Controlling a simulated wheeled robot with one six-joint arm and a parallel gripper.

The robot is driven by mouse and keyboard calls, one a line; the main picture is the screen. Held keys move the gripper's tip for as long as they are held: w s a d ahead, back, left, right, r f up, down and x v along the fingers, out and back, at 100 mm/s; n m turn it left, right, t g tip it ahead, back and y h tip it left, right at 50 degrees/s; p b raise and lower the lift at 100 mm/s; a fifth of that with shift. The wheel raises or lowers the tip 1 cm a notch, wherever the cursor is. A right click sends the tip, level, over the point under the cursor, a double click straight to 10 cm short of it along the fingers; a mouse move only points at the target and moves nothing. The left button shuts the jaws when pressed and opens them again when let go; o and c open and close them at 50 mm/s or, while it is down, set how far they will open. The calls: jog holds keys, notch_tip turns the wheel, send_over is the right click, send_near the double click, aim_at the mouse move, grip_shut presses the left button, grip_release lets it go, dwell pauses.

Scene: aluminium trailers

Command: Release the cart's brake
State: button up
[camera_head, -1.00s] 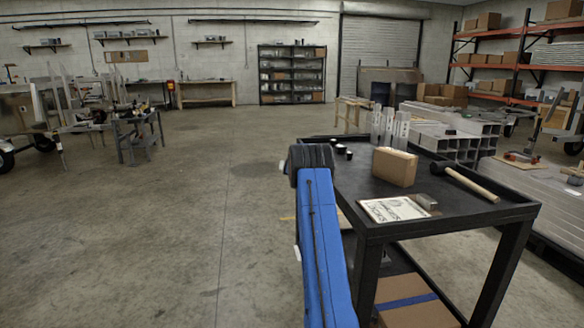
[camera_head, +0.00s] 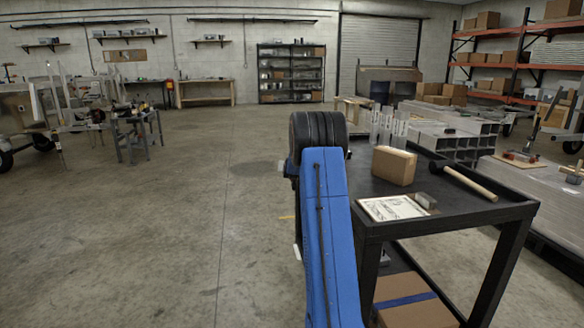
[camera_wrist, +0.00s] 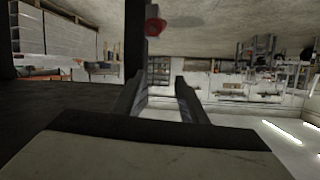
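The black cart (camera_head: 455,219) stands right of centre in the head view, with a flat top and a lower shelf. In the wrist view, which is upside down, a dark upright post (camera_wrist: 135,40) looks like a cart leg. A red round part (camera_wrist: 155,27) shows beside it; I cannot tell if it is the brake. My gripper (camera_wrist: 159,84) is open, its two dark fingers apart with nothing between them. The red part appears beyond the fingertips, not touching them. In the head view my blue arm hides the gripper and the cart's left side.
On the cart top are a cardboard box (camera_head: 394,166), a mallet (camera_head: 470,184), a paper sheet (camera_head: 390,208) and a small metal block (camera_head: 426,200). A carton (camera_head: 412,300) sits on the lower shelf. Stacked aluminium tubes (camera_head: 450,140) stand behind.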

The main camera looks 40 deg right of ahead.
jog(key=shift+v, duration=1.1)
